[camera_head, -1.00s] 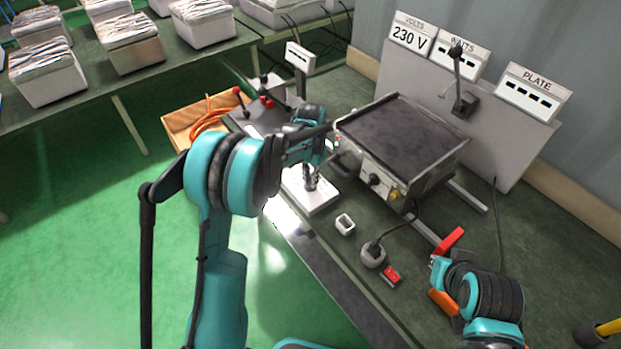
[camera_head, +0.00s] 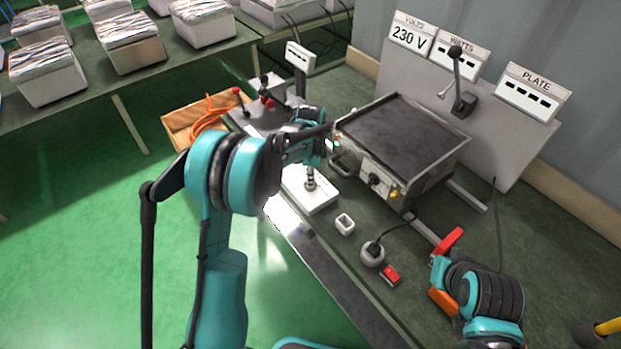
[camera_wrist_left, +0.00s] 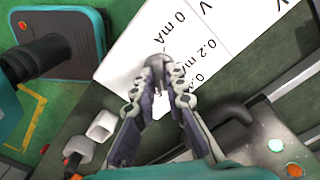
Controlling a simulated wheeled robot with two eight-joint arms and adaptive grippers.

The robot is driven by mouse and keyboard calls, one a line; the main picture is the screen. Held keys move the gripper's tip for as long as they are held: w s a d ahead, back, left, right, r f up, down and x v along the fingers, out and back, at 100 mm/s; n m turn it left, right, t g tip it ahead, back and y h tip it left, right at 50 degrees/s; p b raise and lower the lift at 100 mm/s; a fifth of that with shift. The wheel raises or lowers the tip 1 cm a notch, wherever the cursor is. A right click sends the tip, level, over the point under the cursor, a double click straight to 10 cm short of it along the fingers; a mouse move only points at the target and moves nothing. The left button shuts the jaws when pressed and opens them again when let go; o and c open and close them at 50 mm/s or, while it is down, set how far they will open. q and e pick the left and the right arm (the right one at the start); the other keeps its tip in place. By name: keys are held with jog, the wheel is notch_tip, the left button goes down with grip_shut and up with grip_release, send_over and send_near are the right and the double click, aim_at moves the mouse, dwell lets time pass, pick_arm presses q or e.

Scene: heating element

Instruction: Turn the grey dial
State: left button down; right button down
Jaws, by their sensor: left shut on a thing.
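The grey dial (camera_wrist_left: 157,62) is a small rounded knob on a white panel (camera_wrist_left: 120,72) marked with "0 mA" and "0.2 mA" in the left wrist view. In the head view this white panel (camera_head: 322,203) lies flat near the table's front edge, with a grey post on it. My left gripper (camera_wrist_left: 158,75) is shut on the grey dial, its fingertips on either side of the knob. In the head view my left gripper (camera_head: 310,158) is over the panel, its fingers partly hidden by the wrist.
A hot plate box (camera_head: 405,140) with a black top stands close behind the panel. A white square socket (camera_head: 344,224), a round plug (camera_head: 373,254) with a cable and a red switch (camera_head: 390,275) lie to the right. A lever (camera_head: 458,80) rises from the display board behind.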

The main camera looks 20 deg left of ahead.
pick_arm(q)
jog(key=m, duration=0.4)
jog(key=shift+m, duration=0.4)
dwell(0.4)
jog(key=c, duration=1.6)
grip_release()
jog(key=shift+o, duration=0.2)
jog(key=shift+r, duration=0.1)
notch_tip(320, 180, up, 12)
